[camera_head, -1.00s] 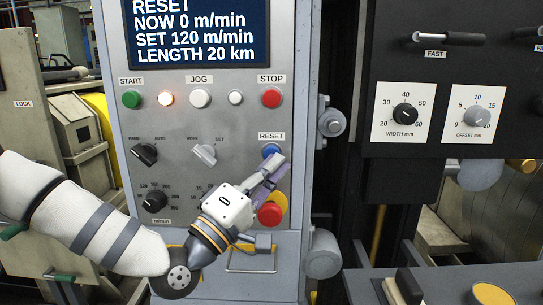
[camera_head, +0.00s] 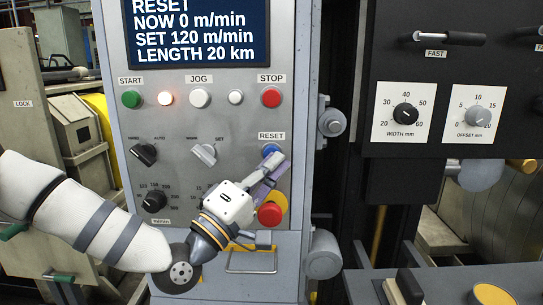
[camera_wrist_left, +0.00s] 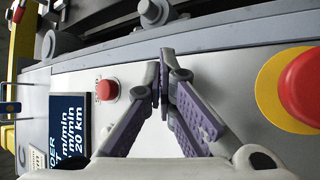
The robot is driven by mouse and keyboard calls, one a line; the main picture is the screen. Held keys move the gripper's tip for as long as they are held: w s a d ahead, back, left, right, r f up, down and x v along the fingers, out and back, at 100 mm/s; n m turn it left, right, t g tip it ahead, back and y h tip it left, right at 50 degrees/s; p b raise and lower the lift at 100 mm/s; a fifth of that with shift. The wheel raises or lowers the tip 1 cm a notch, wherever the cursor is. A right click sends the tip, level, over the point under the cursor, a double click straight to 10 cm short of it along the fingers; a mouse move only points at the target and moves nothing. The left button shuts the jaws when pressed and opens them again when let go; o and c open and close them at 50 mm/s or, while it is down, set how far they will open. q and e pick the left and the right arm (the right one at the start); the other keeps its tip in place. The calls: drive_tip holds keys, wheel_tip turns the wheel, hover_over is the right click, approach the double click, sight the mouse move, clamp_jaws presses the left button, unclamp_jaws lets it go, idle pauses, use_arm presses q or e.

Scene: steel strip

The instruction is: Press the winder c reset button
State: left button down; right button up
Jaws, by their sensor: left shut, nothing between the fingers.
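The blue reset button (camera_head: 268,149) sits under the RESET label on the grey control panel (camera_head: 215,125). My left gripper (camera_head: 280,158) is shut and empty, its fingertips at the lower right of the button and partly covering it. I cannot tell whether they touch it. In the left wrist view my shut fingertips (camera_wrist_left: 163,72) meet in front of the panel, and the blue button is not visible there. The panel's screen (camera_head: 197,33) reads RESET, NOW 0 m/min, SET 120 m/min and LENGTH 20 km. My right gripper is not in view.
A red mushroom button on a yellow disc (camera_head: 270,214) is just below my left fingers. The red STOP button (camera_head: 271,97) is above. Selector knobs (camera_head: 203,155) are to the left. A black panel with dials (camera_head: 405,114) stands to the right.

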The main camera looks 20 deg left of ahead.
use_arm(q)
drive_tip(key=shift+w+a, duration=0.1)
drive_tip(key=shift+w, duration=0.2)
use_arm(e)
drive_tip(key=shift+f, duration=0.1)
use_arm(q)
drive_tip(key=shift+s, duration=0.1)
idle(0.3)
drive_tip(key=shift+s+d+p, duration=0.3)
drive_tip(key=shift+s, duration=0.6)
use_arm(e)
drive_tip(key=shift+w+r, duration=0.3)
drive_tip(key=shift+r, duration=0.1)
use_arm(q)
drive_tip(key=s, duration=0.2)
drive_tip(key=s+d+p, duration=0.1)
drive_tip(key=s, duration=0.2)
drive_tip(key=shift+d, duration=0.2)
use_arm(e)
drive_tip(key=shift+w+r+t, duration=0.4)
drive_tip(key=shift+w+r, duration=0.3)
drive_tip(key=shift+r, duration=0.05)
use_arm(q)
drive_tip(key=shift+w, duration=0.1)
